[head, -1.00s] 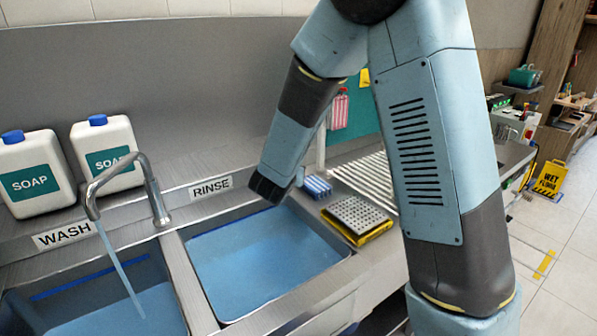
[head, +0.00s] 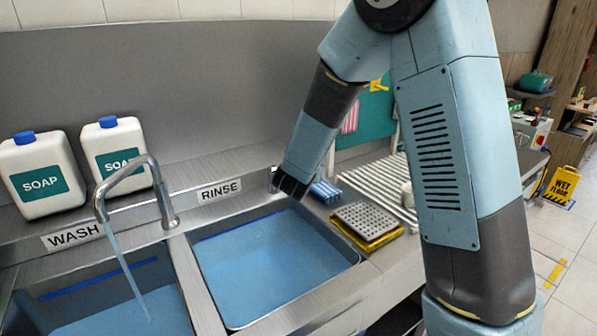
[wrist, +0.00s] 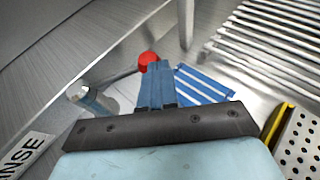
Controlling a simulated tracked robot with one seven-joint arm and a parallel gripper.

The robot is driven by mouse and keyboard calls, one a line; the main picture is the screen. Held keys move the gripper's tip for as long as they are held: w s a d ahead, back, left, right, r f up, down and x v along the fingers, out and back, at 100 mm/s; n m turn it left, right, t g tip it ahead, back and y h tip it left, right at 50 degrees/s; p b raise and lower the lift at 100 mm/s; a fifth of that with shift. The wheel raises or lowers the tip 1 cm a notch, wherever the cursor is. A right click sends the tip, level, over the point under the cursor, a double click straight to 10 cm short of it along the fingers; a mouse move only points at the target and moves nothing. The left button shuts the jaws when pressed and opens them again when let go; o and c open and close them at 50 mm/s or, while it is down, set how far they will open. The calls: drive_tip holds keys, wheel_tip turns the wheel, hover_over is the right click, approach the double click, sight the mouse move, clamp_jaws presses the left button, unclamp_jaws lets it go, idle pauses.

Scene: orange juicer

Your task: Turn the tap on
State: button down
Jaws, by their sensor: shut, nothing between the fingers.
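The curved metal tap (head: 130,170) stands behind the wash sink. A stream of water (head: 125,262) runs from its spout into that sink. In the wrist view, a short metal post (wrist: 88,98) has a thin lever with a red knob (wrist: 148,60) at its end. My gripper (wrist: 153,72) is shut and empty, with its fingertips close to the red knob; I cannot tell if they touch. In the head view, my gripper (head: 290,186) is at the back right corner of the rinse sink and hides most of that post and lever.
The rinse sink (head: 318,298) holds blue water. Right of my gripper are a blue ribbed block (head: 325,192), a perforated metal tray on a yellow base (head: 367,224) and a drying rack (head: 365,180). Two soap jugs (head: 43,173) stand at the back left.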

drive_tip(key=shift+d+r, duration=0.15)
drive_tip(key=shift+d, duration=0.05)
drive_tip(key=d+v, duration=0.3)
drive_tip(key=v, duration=1)
drive_tip(key=shift+s+d, duration=0.35)
drive_tip(key=shift+s, duration=0.25)
